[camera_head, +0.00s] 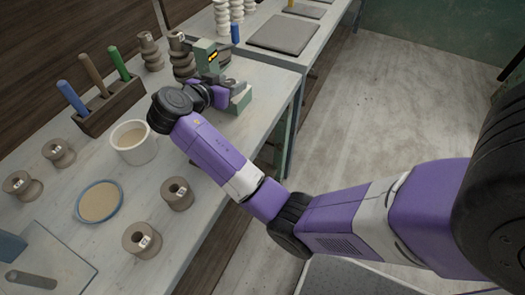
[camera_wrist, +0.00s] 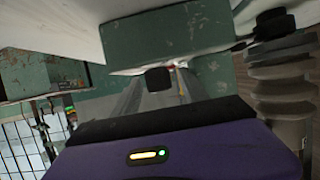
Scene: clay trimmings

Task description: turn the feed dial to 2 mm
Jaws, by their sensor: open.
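A green machine (camera_head: 207,55) with a small lit display stands on the bench at the upper middle of the head view. Its lighter green base (camera_head: 241,98) shows beside my gripper (camera_head: 224,88), which is close against the machine. In the wrist view a scuffed green block (camera_wrist: 165,38) of the machine is right ahead. A small dark block (camera_wrist: 158,79) shows below it between my grey fingers, which are apart. I cannot tell whether this is the feed dial or whether I touch it. No dial marks or reading are legible.
Stacked clay-coloured spools (camera_head: 151,52) stand left of the machine; ribbed ones also show in the wrist view (camera_wrist: 283,85). A tool rack (camera_head: 108,105), a white cup (camera_head: 134,142), a blue-rimmed dish (camera_head: 99,202) and several loose spools occupy the near bench. The floor right of the bench is clear.

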